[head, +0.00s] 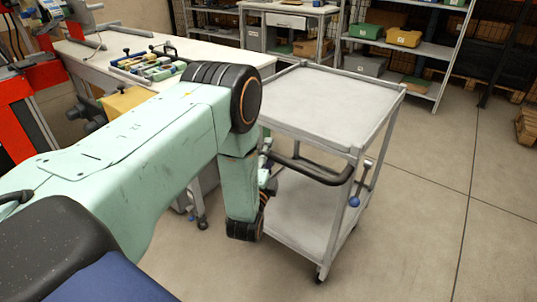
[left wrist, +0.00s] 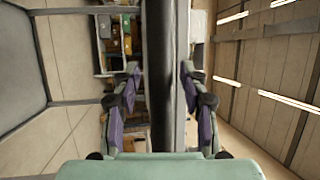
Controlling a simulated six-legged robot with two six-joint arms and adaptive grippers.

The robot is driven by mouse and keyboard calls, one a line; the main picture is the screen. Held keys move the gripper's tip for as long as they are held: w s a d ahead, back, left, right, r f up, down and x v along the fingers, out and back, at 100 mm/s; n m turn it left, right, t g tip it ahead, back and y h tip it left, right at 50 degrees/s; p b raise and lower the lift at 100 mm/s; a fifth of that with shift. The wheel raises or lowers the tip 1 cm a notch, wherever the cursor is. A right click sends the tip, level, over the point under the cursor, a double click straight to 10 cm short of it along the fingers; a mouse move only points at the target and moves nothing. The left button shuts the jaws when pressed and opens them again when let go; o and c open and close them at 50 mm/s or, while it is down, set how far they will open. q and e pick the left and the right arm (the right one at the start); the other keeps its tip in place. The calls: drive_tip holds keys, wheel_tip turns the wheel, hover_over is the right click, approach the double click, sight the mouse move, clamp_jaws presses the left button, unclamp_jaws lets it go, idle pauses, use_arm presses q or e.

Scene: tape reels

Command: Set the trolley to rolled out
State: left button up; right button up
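The trolley (head: 325,103) is a light grey two-shelf cart on castors, standing on the floor beside the workbench. Both its shelves look empty. Its black handle (head: 318,172) runs along the near side below the top shelf. A small lever with a blue knob (head: 354,201) is at the near right post. My left gripper (head: 270,170) is at the left end of the handle, partly hidden by my arm. In the left wrist view the dark handle bar (left wrist: 159,80) passes between the two spread fingers, with a small gap on each side. My right gripper is not in view.
A white workbench (head: 200,50) with tools and coloured parts stands left of the trolley. Shelving with green and orange bins (head: 403,37) stands behind. A red frame (head: 15,130) is at far left. Open concrete floor lies to the right and front.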

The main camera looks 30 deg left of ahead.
use_arm(q)
clamp_jaws()
drive_tip(key=shift+w, duration=0.1)
idle(0.6)
